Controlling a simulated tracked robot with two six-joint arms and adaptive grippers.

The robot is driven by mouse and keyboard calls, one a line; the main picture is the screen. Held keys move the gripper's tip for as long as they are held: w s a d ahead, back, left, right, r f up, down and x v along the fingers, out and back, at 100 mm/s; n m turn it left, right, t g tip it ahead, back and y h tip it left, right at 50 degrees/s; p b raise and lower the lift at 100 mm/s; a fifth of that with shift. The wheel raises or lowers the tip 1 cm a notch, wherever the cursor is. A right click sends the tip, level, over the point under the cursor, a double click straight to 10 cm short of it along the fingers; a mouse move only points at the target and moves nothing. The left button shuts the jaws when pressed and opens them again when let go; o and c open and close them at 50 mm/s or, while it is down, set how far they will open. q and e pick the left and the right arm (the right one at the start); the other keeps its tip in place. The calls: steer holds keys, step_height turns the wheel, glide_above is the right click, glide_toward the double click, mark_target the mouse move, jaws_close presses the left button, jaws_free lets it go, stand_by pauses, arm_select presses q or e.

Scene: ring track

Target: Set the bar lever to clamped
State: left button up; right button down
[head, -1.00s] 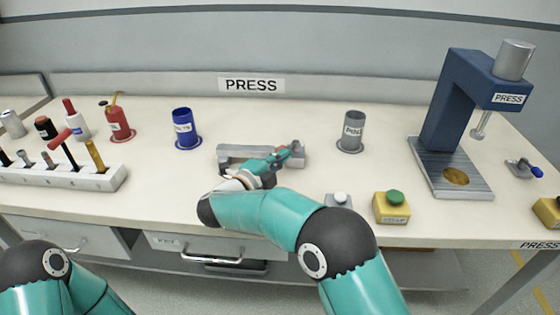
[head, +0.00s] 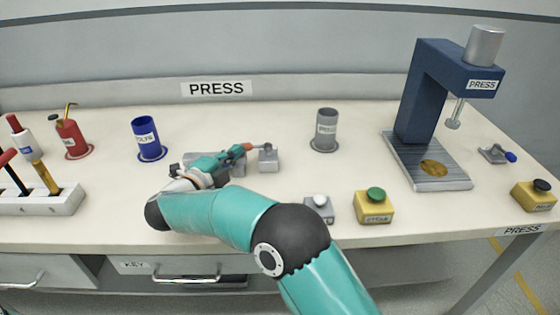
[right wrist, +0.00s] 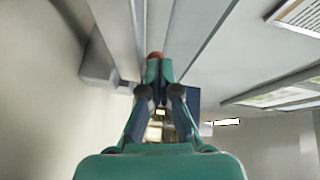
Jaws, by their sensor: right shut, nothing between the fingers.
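The grey clamp fixture (head: 268,160) sits at the middle of the bench, its left part partly hidden by my right gripper. A short thin bar with an orange-red end (head: 249,147) shows at its right block; I take it for the bar lever. My right gripper (head: 240,151) lies low over the fixture, fingers pointing right, closed with nothing between them. Its tips are at the orange-red end, seemingly touching or very close. In the right wrist view the orange-red knob (right wrist: 156,56) shows just past the closed fingertips. My left gripper is out of view.
A blue cup (head: 147,140) and a grey cup (head: 325,131) stand behind. The blue press (head: 425,90) and a blue-handled clamp (head: 498,154) are right. The tool rack (head: 55,203) is left.

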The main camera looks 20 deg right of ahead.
steer(key=shift+w+d+r, duration=0.1)
steer(key=shift+d+r, duration=0.05)
steer(key=shift+d, duration=0.15)
steer(key=v, duration=0.8)
steer(key=shift+w+a+f, duration=0.1)
steer(key=shift+f, duration=0.15)
stand_by(0.3)
